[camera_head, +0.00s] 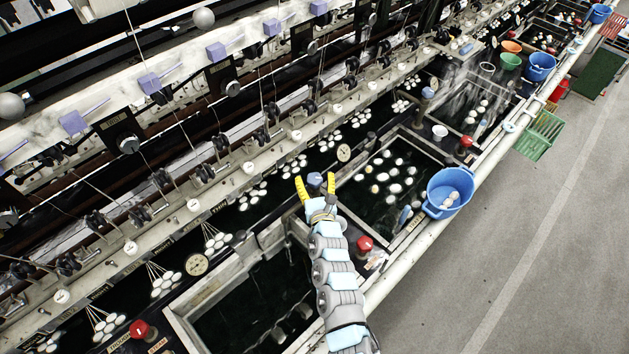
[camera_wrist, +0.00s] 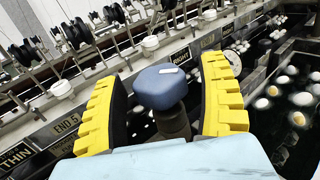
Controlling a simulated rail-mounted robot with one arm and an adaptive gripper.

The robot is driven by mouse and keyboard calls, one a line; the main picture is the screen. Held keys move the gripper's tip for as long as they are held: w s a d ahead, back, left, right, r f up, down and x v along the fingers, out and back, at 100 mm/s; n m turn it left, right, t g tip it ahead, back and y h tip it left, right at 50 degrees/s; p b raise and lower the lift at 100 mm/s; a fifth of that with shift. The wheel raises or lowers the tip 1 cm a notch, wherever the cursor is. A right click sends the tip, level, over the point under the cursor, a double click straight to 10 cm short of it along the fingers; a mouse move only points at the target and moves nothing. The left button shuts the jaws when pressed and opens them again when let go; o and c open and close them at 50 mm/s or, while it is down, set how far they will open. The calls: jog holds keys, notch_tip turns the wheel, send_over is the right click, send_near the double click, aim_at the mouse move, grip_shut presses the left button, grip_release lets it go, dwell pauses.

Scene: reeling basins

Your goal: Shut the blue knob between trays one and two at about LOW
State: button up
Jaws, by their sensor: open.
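The blue knob (camera_head: 314,179) sits on a dark stem at the divider between two dark-water trays, the near one (camera_head: 180,325) and the one with floating cocoons (camera_head: 412,131). In the wrist view the blue knob (camera_wrist: 158,90) has a rounded square head with a white mark on top. My gripper (camera_head: 316,184) is open, with its yellow fingers on either side of the knob. The wrist view shows a gap at both fingers (camera_wrist: 165,95). No LOW marking is readable; the knob's lower stem is partly hidden.
A red knob (camera_head: 364,243) stands close to my arm on the right. A round gauge (camera_head: 343,152) is just beyond the blue knob. A blue bucket (camera_head: 450,192) hangs on the front rail. Thread reels and guides run along the back. The aisle floor (camera_head: 520,240) is clear.

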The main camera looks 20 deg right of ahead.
jog(key=c, duration=1.2)
jog(key=h+p, duration=0.1)
jog(key=p, duration=0.1)
jog(key=m+p, duration=0.1)
jog(key=p, duration=0.1)
jog(key=shift+a+r+g+h, duration=0.1)
jog(key=shift+r+g+h, duration=0.1)
jog(key=shift+g+h, duration=0.15)
jog(key=shift+h+p, duration=0.35)
jog(key=shift+p, duration=0.2)
jog(key=m+g+h+p, duration=0.1)
jog(key=m+h+p, duration=0.1)
jog(key=shift+w+f+h+p, duration=0.1)
jog(key=shift+h+p, duration=0.2)
jog(key=shift+f+m+g+h, duration=0.2)
jog(key=shift+m+g+h, duration=1.05)
jog(key=shift+m+h, duration=0.25)
jog(key=shift+m+g+h+b, duration=0.5)
jog(key=shift+m+g+h, duration=0.2)
jog(key=shift+g+h, duration=0.2)
jog(key=shift+m+g+h+b, duration=0.3)
jog(key=shift+m+g+h, duration=0.1)
jog(key=shift+g, duration=0.1)
